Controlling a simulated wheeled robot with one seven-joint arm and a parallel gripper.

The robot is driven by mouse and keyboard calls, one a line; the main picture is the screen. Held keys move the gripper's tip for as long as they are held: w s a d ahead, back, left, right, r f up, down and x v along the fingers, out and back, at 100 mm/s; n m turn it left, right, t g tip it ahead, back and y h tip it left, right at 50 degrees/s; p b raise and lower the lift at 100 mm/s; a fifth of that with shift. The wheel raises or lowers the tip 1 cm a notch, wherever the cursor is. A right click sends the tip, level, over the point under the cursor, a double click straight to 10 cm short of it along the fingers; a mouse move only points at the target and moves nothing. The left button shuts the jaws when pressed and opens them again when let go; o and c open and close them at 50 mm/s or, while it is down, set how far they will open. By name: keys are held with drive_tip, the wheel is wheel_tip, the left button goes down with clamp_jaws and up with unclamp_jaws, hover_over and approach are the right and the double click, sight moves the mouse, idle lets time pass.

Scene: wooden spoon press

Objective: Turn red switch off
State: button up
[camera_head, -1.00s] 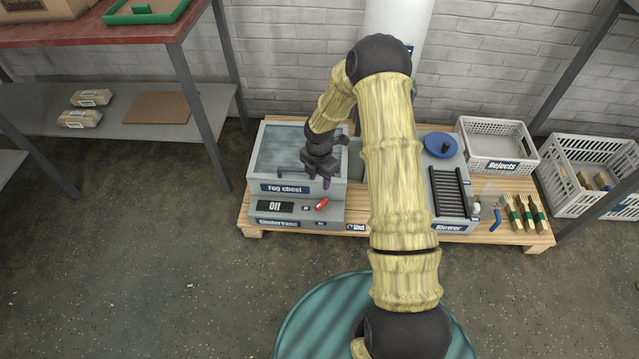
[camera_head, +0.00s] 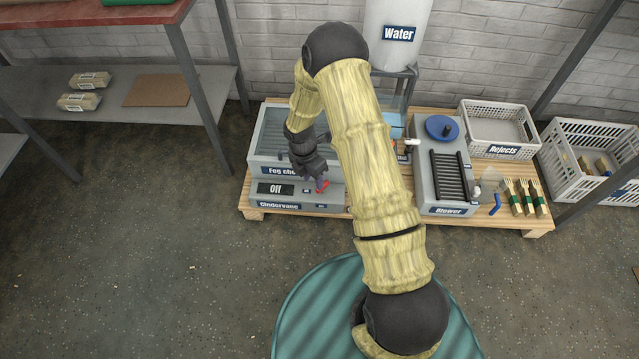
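The red switch (camera_head: 323,185) is on the front panel of the grey Cindervane unit (camera_head: 295,207), to the right of a black display (camera_head: 275,189) that reads "Off". My gripper (camera_head: 319,183) is at the switch, its fingers pointing down in front of the panel and partly covering it. The fingers are too small to tell whether they are open or shut, or whether they touch the switch. The Fog chest (camera_head: 266,160) is on top of the unit, behind my gripper.
A Blower unit (camera_head: 425,200) stands to the right on the wooden pallet (camera_head: 480,226). A Rejects basket (camera_head: 500,135) and a white crate (camera_head: 590,130) are farther right. A water tank (camera_head: 398,52) is behind my arm. The floor in front is clear.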

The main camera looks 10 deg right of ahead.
drive_tip(key=s+a+f+h+b, duration=0.3)
drive_tip(key=s+f+h, duration=0.2)
drive_tip(key=s+f, duration=0.3)
drive_tip(key=w+a+r+t+h+b, duration=0.2)
drive_tip(key=a+t+h+b, duration=0.2)
drive_tip(key=a+t, duration=0.3)
drive_tip(key=shift+w+a+r+t+h+b, duration=0.15)
drive_tip(key=shift+w+r+t+h+b, duration=0.25)
drive_tip(key=shift+t, duration=0.5)
drive_tip(key=shift+f, duration=0.15)
drive_tip(key=b+x, duration=0.9)
drive_tip(key=x, duration=0.7)
drive_tip(key=shift+f, duration=0.25)
drive_tip(key=shift+w+d+b, duration=0.3)
drive_tip(key=shift+w+d, duration=0.05)
drive_tip(key=shift+d, duration=0.25)
